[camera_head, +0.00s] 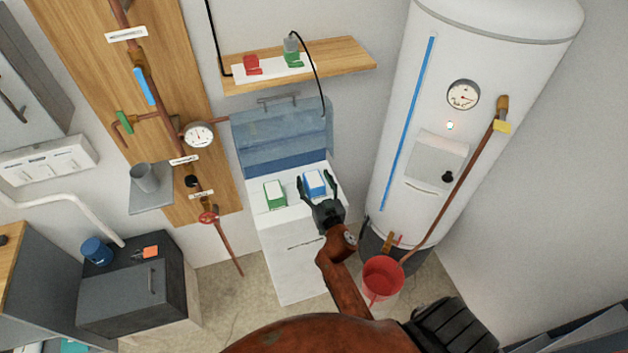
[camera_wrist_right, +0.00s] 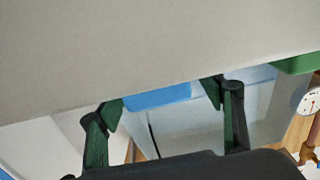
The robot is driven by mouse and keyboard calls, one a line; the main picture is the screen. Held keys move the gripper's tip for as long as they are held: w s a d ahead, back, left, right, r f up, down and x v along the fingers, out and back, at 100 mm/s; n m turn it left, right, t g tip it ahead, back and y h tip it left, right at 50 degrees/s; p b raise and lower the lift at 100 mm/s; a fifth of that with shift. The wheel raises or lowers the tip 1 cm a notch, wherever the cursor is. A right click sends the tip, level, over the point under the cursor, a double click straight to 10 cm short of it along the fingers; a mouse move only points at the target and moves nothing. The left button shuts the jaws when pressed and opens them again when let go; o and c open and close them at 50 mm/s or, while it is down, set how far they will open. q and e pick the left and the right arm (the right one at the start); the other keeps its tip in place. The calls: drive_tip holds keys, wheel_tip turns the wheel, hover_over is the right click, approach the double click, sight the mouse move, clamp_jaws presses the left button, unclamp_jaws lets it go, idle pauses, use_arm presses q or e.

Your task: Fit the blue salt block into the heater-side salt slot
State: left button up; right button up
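The blue salt block (camera_head: 314,183) is at the right, heater-side position on the white cabinet top (camera_head: 290,220). I cannot tell whether it sits down in the slot or stands proud of it. My right gripper (camera_head: 317,182) is open, with one finger on each side of the block. In the right wrist view the blue block (camera_wrist_right: 158,96) shows between the two fingers (camera_wrist_right: 162,100), with a gap at the right finger. A green block (camera_head: 274,195) sits to its left. The slot itself is hidden. My left gripper is not in view.
A clear bluish lid (camera_head: 280,140) stands raised behind the blocks. The white heater tank (camera_head: 455,120) rises close on the right, with a red bucket (camera_head: 382,279) below it. A shelf (camera_head: 340,58) with a hanging black cable is above the lid.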

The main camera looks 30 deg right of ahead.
drive_tip(key=shift+s+f, duration=0.1)
drive_tip(key=shift+f, duration=0.15)
wheel_tip(320, 180, up, 10)
drive_tip(key=shift+r, duration=0.2)
drive_tip(key=shift+f, duration=0.1)
idle(0.7)
